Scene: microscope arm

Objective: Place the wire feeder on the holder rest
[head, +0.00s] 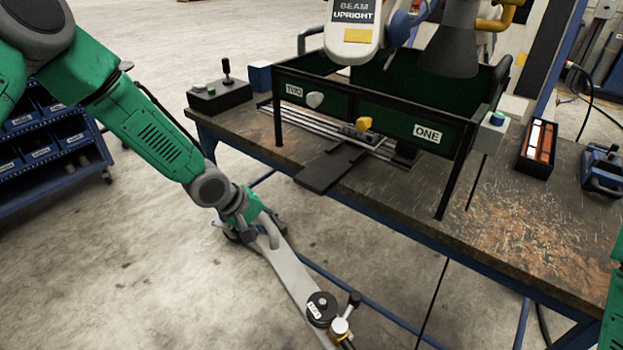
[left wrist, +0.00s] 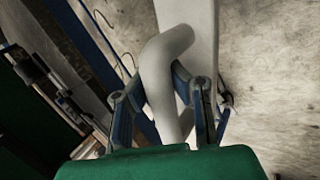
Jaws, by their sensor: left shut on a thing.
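My left gripper (head: 262,222) is shut around the bent, pale grey handle of a long grey piece, which I take to be the wire feeder (head: 292,274). The piece slants down to the right, in front of the bench and over the floor. In the left wrist view, the blue fingers (left wrist: 163,95) stand on both sides of the grey handle (left wrist: 166,60). I cannot make out which thing is the holder rest. My right gripper is not in view.
The workbench (head: 480,215) bears a black-framed green fixture (head: 370,112) marked TWO and ONE, a dark flat plate (head: 328,172), a joystick box (head: 218,96) and a tray of reddish blocks (head: 538,145). A blue bin rack (head: 50,150) stands left. Open floor lies between.

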